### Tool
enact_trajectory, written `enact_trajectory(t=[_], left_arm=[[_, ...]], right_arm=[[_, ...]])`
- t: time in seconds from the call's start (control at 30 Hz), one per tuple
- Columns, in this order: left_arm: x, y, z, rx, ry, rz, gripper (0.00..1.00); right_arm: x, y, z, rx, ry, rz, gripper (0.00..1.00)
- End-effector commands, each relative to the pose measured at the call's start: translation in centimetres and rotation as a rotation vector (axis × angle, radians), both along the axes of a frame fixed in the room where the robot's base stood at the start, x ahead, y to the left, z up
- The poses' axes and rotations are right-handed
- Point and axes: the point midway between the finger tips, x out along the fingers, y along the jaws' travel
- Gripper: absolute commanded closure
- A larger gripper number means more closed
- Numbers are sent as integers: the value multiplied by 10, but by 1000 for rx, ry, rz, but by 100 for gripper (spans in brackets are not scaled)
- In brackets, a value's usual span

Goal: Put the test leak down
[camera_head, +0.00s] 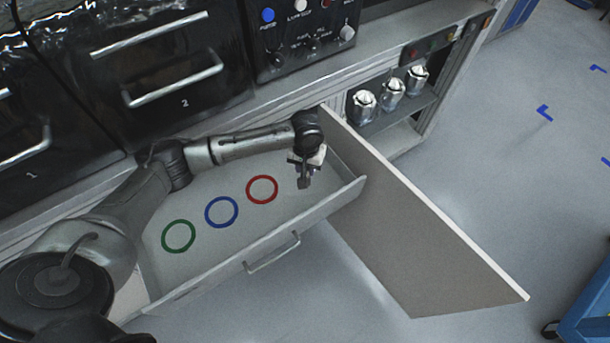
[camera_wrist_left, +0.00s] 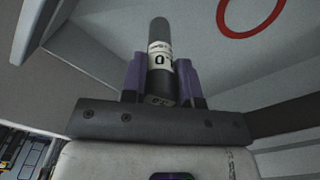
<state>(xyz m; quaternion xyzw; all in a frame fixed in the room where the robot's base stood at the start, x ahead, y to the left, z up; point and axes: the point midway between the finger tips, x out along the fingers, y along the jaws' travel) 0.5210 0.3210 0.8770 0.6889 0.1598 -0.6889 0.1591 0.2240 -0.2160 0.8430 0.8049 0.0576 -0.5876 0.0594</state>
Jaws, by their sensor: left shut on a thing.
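The test leak (camera_wrist_left: 158,34) is a dark grey cylinder with a white label in the left wrist view. My left gripper (camera_wrist_left: 161,72) is shut on it, with a purple finger on each side. In the head view my left gripper (camera_head: 304,181) is over the right end of an open drawer (camera_head: 211,268), to the right of the red ring. The test leak is hard to make out there. The drawer floor bears a green ring (camera_head: 178,221), a blue ring (camera_head: 221,225) and a red ring (camera_head: 262,203). All three rings look empty. My right gripper is out of view.
An open door panel (camera_head: 420,225) stands just right of the drawer. Three silver parts (camera_head: 391,95) stand on a shelf behind it. A control panel (camera_head: 302,35) and closed drawers (camera_head: 160,62) are at the back. A blue cart (camera_head: 585,310) is at lower right.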

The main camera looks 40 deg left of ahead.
Motion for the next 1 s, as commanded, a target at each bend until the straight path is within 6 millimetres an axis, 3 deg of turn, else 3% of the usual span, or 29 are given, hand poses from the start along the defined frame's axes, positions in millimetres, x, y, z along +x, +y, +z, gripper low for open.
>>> enact_trajectory(t=[0.33, 0.77, 0.8, 1.0], left_arm=[[0, 0, -43, 0, 0, 1, 99], [0, 0, -48, 0, 0, 1, 99], [0, 0, -49, 0, 0, 1, 71], [0, 0, -49, 0, 0, 0, 52]], right_arm=[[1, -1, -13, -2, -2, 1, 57], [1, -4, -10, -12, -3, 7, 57], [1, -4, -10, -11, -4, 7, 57], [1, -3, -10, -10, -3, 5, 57]])
